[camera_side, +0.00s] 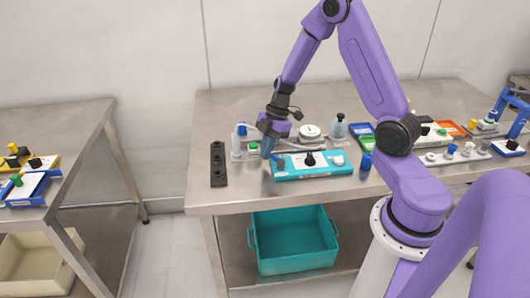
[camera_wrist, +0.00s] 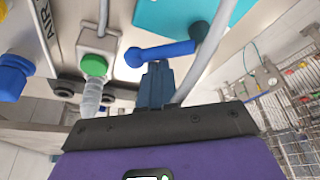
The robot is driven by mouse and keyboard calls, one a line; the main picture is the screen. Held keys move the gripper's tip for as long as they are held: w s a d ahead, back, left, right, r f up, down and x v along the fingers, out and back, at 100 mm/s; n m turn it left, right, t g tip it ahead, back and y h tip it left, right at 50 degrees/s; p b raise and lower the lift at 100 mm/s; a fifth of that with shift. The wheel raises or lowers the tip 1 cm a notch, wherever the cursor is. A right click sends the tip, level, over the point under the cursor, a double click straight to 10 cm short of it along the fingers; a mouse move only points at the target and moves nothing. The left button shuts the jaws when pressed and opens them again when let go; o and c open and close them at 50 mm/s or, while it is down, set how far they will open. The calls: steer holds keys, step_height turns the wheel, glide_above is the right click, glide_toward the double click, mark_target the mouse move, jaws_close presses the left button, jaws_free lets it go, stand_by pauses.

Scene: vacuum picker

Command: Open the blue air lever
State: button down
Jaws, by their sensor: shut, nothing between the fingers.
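The blue air lever (camera_wrist: 162,52) shows in the wrist view as a blue bar with rounded ends, lying nearly crosswise just beyond my fingertips. My gripper (camera_wrist: 155,68) is shut and empty, with its blue-grey fingers close together by the middle of the lever. I cannot tell whether they touch it. In the side view, my gripper (camera_side: 266,154) points down at the left part of the table, between a green button and a teal panel. The lever cannot be made out there, near my fingers.
A green button (camera_wrist: 94,66) on a pale box and a blue knob (camera_wrist: 14,76) stand left of the lever. A teal panel (camera_side: 290,174) lies right of my gripper. A black strip (camera_side: 218,165) lies at left. A grey hose (camera_wrist: 208,50) runs close beside the lever's right end.

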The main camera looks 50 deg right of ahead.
steer(key=d+m, duration=0.1)
steer(key=m, duration=0.1)
steer(key=m+t, duration=0.1)
steer(key=m, duration=0.1)
steer(key=d+m+t, duration=0.1)
steer(key=shift+s+d+m+h, duration=0.2)
steer(key=shift+d+m+h, duration=0.1)
steer(key=shift+m+h, duration=0.1)
steer(key=shift+s+d, duration=0.1)
steer(key=shift+d, duration=0.15)
steer(key=shift+s+d, duration=0.1)
steer(key=shift+d, duration=0.05)
steer(key=w+a, duration=0.1)
steer(key=w+a+r, duration=0.1)
steer(key=w+a, duration=0.1)
steer(key=shift+w+a, duration=0.1)
steer(key=shift+a, duration=0.1)
steer(key=v, duration=1)
steer(key=shift+s, duration=0.3)
steer(key=shift+f, duration=0.1)
